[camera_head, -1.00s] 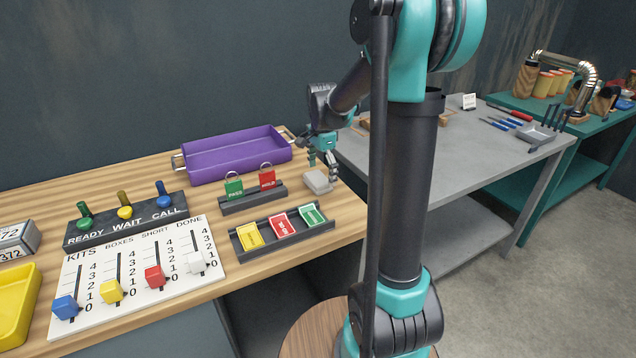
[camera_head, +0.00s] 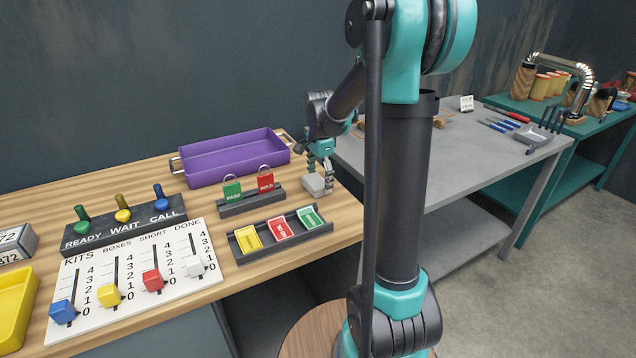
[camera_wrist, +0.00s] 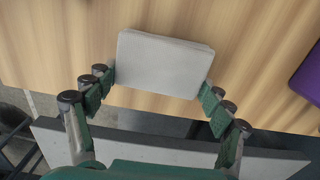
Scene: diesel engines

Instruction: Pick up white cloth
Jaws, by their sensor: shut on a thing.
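The white cloth (camera_head: 314,185) is a small, pale grey, folded block near the right end of the wooden table. In the wrist view the cloth (camera_wrist: 165,63) fills the space between the fingers, near the table's edge. My gripper (camera_head: 321,180) is down at the cloth from above. In the wrist view my gripper (camera_wrist: 158,88) has one green-padded finger at each side of the cloth, shut on it. Whether the cloth is clear of the table top cannot be told.
Left of the cloth stand a rack with green and red padlocks (camera_head: 250,198) and a card tray (camera_head: 280,233). A purple bin (camera_head: 232,158) lies behind them. A grey table (camera_head: 470,165) stands to the right, past a gap.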

